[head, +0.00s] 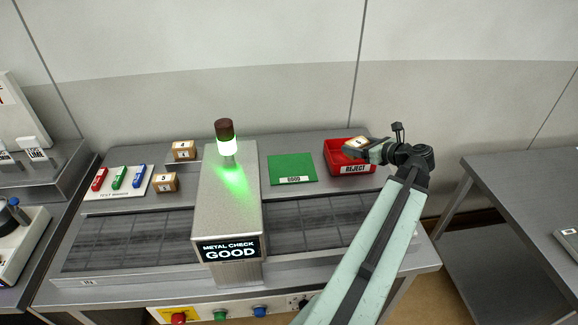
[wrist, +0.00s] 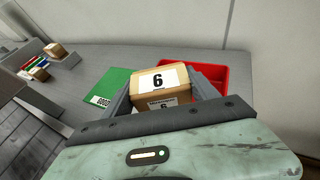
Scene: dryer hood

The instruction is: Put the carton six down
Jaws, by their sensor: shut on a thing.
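Carton six (wrist: 159,81) is a brown box with white labels marked 6. In the wrist view it sits between the jaws of my gripper (wrist: 163,97), which is shut on it. In the head view my gripper (head: 362,146) holds the carton (head: 355,143) above the red REJECT tray (head: 349,170). The tray also shows behind the carton in the wrist view (wrist: 239,75). The green GOOD mat (head: 292,167) lies flat and empty to the left of the tray. Whether the carton touches the tray is hidden.
The metal check hood (head: 229,200) reads GOOD, with a green lamp (head: 226,146) lit on top. Carton 4 (head: 184,151) and carton 5 (head: 165,183) stand left of it. A white board with red, green and blue test pieces (head: 119,183) lies further left. A separate table (head: 520,180) stands at right.

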